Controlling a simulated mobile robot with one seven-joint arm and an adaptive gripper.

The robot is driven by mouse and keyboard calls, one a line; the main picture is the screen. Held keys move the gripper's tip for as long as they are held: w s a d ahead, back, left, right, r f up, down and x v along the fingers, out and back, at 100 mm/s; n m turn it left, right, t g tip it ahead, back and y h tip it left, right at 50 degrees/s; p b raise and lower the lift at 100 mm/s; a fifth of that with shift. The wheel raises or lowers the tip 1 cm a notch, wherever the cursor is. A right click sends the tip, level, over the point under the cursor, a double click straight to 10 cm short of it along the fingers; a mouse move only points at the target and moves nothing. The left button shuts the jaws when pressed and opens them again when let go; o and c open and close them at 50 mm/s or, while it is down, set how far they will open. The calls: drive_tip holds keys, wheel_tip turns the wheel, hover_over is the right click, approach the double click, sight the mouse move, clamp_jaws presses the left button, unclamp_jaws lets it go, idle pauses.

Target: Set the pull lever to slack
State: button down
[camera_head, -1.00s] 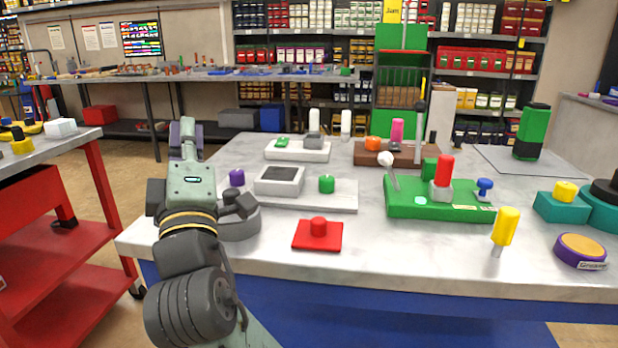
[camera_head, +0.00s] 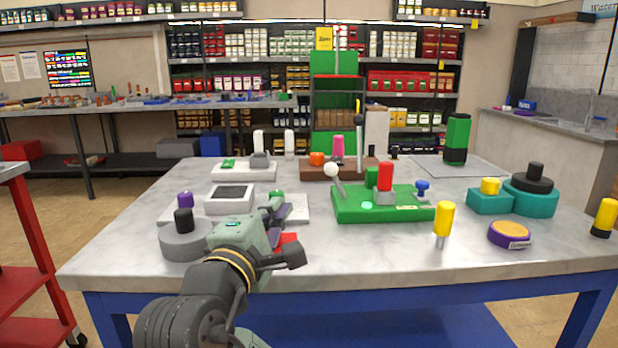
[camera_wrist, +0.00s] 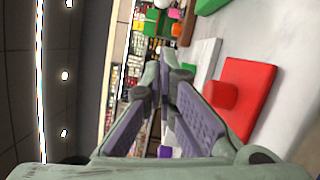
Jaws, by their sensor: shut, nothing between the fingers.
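A green base (camera_head: 350,210) on the table carries a thin lever with a white ball knob (camera_head: 331,170), a red cylinder (camera_head: 385,177) and a blue knob (camera_head: 422,187). The lever leans up and to the left. No label shows which is the pull lever. My gripper (camera_head: 277,203) is left of the green base, apart from it. In the wrist view my gripper (camera_wrist: 160,72) is shut and empty.
A red plate with a button (camera_wrist: 222,95) is beside my gripper; my arm mostly hides it in the head view. A grey round base with a black knob (camera_head: 183,222) stands left of my arm. A yellow-handled piece (camera_head: 444,220) stands front right.

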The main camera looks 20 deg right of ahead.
sight(337, 180)
drive_tip(key=p+x, duration=0.2)
drive_tip(key=x, duration=0.8)
drive_tip(key=d, duration=0.2)
drive_tip(key=shift+w+d+r, duration=0.25)
drive_tip(key=shift+d+r, duration=0.05)
drive_tip(key=shift+w+d, duration=0.15)
drive_tip(key=shift+d, duration=0.45)
drive_tip(key=shift+r+p, duration=0.15)
drive_tip(key=shift+p, duration=0.2)
drive_tip(key=shift+d+r+m+p, duration=0.15)
drive_tip(key=shift+m+p, duration=0.15)
drive_tip(key=shift+p, duration=0.05)
